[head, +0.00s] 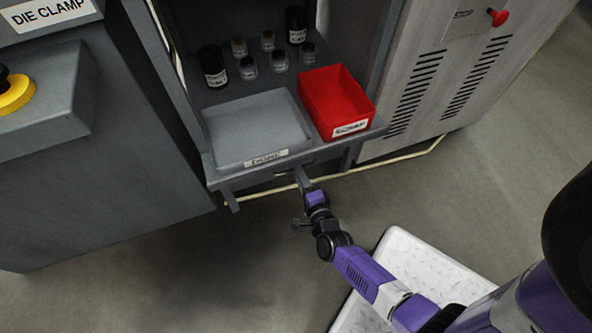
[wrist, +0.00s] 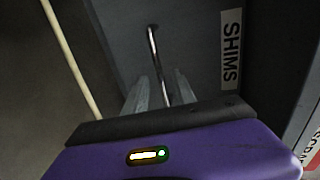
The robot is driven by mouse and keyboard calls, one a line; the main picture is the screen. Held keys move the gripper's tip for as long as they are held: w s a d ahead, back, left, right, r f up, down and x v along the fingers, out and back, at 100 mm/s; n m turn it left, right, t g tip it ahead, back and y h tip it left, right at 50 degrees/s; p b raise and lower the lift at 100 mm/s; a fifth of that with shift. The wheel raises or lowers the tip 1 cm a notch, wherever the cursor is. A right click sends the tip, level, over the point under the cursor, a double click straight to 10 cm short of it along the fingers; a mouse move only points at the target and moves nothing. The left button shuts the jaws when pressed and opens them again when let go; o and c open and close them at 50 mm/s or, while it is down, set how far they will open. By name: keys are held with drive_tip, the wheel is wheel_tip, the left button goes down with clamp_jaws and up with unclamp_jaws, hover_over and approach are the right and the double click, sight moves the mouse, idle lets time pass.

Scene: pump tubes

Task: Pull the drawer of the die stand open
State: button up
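The die stand (head: 228,178) is a grey stand with a shelf top. In the wrist view its grey drawer front (wrist: 197,45) carries a white SHIMS label (wrist: 231,50) and a thin metal bar handle (wrist: 153,50). My gripper (head: 301,176) reaches in under the stand's front edge. In the wrist view the two fingers of my gripper (wrist: 160,88) are apart, with the handle running between them and a gap showing on both sides. The drawer does not visibly stick out past the stand's front in the head view.
A grey tray (head: 222,130) and a red SCRAP bin (head: 333,95) stand on the top, with several bottles (head: 212,68) behind. A die clamp cabinet (head: 90,175) is at the left and a vented cabinet (head: 400,75) at the right. Floor (head: 180,270) in front is clear.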

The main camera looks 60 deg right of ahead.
drive_tip(key=shift+b+x, duration=0.5)
drive_tip(key=shift+x, duration=1.6)
drive_tip(key=shift+c, duration=0.4)
clamp_jaws()
